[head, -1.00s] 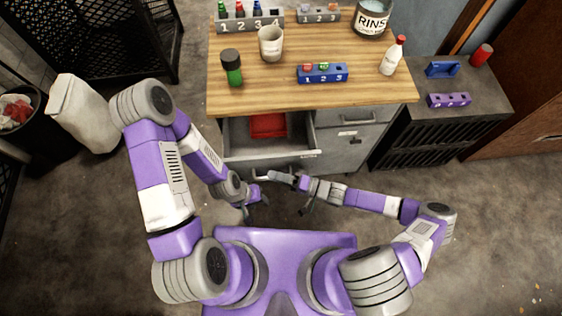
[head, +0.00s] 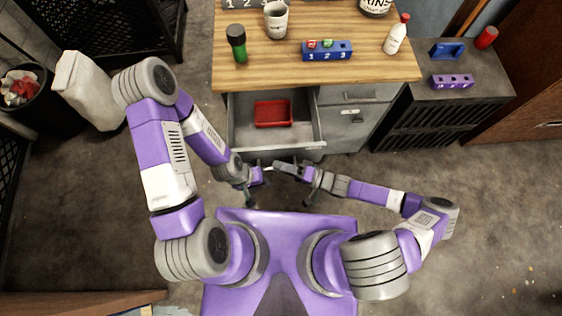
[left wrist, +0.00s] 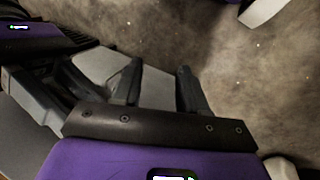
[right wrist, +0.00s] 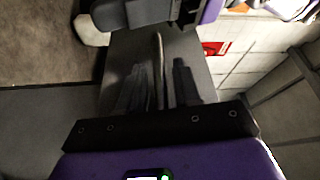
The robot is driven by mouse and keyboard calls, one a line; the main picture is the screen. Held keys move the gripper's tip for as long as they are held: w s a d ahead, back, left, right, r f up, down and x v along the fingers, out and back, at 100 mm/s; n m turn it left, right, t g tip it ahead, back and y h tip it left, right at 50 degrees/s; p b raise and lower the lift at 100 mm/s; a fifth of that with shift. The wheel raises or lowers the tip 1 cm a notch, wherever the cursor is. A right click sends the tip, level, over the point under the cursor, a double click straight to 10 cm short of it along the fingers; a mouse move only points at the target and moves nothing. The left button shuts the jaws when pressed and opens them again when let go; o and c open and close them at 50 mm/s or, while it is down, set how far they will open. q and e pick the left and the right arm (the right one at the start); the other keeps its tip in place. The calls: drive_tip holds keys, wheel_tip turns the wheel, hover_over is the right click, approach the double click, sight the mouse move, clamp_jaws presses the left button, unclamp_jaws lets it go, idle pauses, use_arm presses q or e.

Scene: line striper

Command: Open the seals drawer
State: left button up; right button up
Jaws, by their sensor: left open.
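The drawer (head: 240,128) under the left part of the wooden bench top stands well open, with a red tray (head: 273,113) inside. Its front label is too small to read. My right gripper (head: 288,167) is at the drawer's front. In the right wrist view its fingers (right wrist: 160,85) are closed about the drawer's handle bar (right wrist: 158,55), and the red tray (right wrist: 215,47) shows beyond. My left gripper (head: 262,177) is close by on the left, below the drawer front. In the left wrist view its fingers (left wrist: 160,90) are apart with nothing between them.
The bench top (head: 345,72) carries a green bottle (head: 238,44), a white cup (head: 276,20), a blue numbered rack (head: 327,50) and a white bottle (head: 397,35). Shut drawers (head: 352,94) are on the right. A white jug (head: 88,90) stands at left.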

drive_tip(key=v, duration=0.7)
drive_tip(key=shift+d, duration=0.3)
drive_tip(key=shift+s+a, duration=0.1)
idle(0.4)
